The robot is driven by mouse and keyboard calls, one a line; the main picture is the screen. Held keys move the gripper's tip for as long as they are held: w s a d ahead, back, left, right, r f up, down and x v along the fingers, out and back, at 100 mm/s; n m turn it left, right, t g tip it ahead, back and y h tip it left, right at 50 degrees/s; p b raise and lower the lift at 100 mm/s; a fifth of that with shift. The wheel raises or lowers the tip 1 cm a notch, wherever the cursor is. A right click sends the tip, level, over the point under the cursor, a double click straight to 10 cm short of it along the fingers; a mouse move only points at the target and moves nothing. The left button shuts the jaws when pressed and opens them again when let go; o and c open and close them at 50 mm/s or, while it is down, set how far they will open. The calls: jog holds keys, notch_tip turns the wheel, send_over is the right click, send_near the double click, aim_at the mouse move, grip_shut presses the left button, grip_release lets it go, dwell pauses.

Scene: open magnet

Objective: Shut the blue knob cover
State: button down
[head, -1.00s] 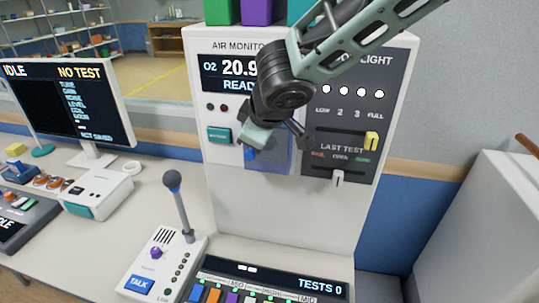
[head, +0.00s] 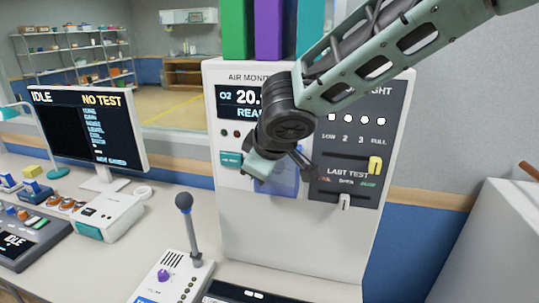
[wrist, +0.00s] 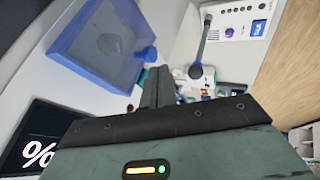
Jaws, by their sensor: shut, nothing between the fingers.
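The blue knob cover (head: 283,184) is a see-through blue panel on the front of the white air monitor cabinet. In the head view my gripper and wrist hide its upper part. In the wrist view the cover (wrist: 85,55) is at the upper left, with a grey knob (wrist: 110,43) seen through it and a blue tab (wrist: 148,53) at its right edge. I cannot tell whether the cover sits fully flush. My gripper (head: 308,168) is shut and empty, in front of the cover's upper right. Its dark fingers (wrist: 158,85) show close to the tab; contact is unclear.
A yellow slider (head: 375,165) and a white slider (head: 344,201) are on the dark panel to the right. A teal switch (head: 231,159) is to the left. A microphone (head: 184,203) stands on the desk below. Coloured binders (head: 268,30) stand on top of the cabinet.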

jog(key=v, duration=0.9)
jog(key=s+d+f+m+g+b, duration=0.1)
jog(key=s+d+f+g, duration=0.1)
jog(key=s+f, duration=0.3)
jog(key=s+d+f+m+g+h+b, duration=0.1)
jog(key=s+d+f, duration=0.4)
jog(key=s, duration=0.5)
jog(key=s+d+f+m+g+b, duration=0.1)
jog(key=s+d+f+m+g, duration=0.1)
jog(key=s, duration=0.6)
notch_tip(320, 180, down, 3)
jog(key=shift+d+f+m+g+h, duration=0.15)
jog(key=shift+d+m+g+h, duration=0.2)
jog(key=shift+d+g, duration=0.6)
